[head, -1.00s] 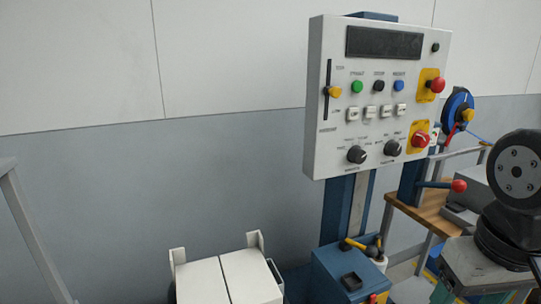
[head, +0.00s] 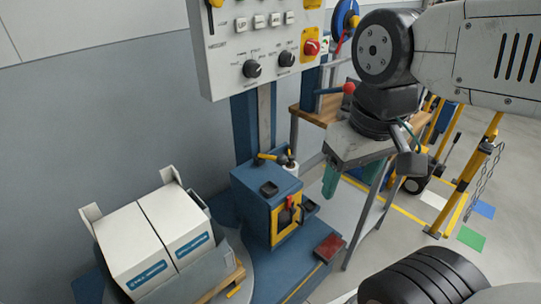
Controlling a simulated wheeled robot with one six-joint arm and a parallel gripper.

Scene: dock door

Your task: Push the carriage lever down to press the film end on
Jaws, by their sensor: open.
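The blue carriage (head: 255,190) stands low at the mast, left of the middle. A lever with a yellow grip (head: 269,157) and black ends lies on its top, beside a small white roll (head: 290,168). A red piece (head: 292,203) shows in the yellow-framed opening on its front. Which of these is the carriage lever is not certain. My gripper (head: 345,180) hangs to the right of the carriage, apart from it, with green fingers pointing down. It is open, and I see nothing between the fingers.
White boxes (head: 135,250) stand on the turntable at lower left. The control panel (head: 250,50) is above the carriage. Behind my gripper are a wooden-topped bench (head: 305,118) and a red-knobbed lever (head: 348,88). Yellow barriers (head: 465,175) stand at right; floor between is partly clear.

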